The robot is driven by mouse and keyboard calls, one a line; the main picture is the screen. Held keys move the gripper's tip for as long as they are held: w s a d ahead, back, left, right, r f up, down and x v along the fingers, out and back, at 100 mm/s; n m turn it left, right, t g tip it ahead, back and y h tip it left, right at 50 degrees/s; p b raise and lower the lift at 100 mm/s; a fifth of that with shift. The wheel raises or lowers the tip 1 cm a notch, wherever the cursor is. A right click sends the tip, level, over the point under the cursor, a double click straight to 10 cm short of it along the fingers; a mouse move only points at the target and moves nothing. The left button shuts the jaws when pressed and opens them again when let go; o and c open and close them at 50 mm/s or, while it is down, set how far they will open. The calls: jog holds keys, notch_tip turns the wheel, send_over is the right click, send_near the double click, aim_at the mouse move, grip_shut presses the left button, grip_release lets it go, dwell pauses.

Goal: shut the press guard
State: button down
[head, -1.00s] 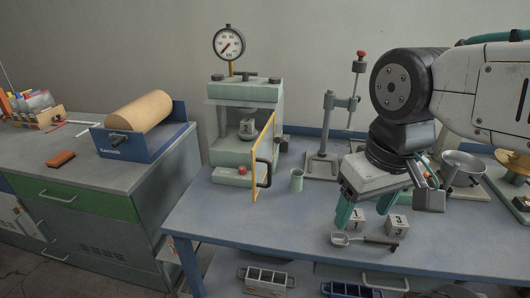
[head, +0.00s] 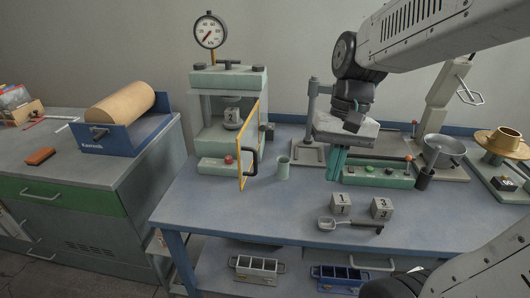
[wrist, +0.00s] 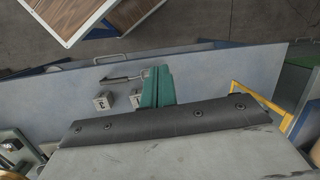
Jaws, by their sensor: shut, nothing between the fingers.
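In the wrist view part of the yellow frame (wrist: 262,101) shows at the right. My gripper (head: 336,176) points down with its teal fingers together and empty, to the right of the guard and apart from it. The fingers also show in the wrist view (wrist: 158,88).
A drill-like stand (head: 310,120) and a green block tray (head: 380,173) are near my gripper. Two cubes (head: 341,204) and a scoop (head: 350,225) lie at the front. The bench front before the press is clear.

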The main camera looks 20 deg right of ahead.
jog(key=w+d+f+m+t+y, duration=0.1)
jog(key=w+d+m+y, duration=0.2)
jog(key=w+m, duration=0.55)
jog(key=w+d+m+y, duration=0.2)
jog(key=w+m+y, duration=0.25)
jog(key=w, duration=0.65)
jog(key=a+r+x, duration=0.1)
jog(key=x, duration=1.1)
jog(key=shift+a+h, duration=0.35)
jog(key=shift+a, duration=0.1)
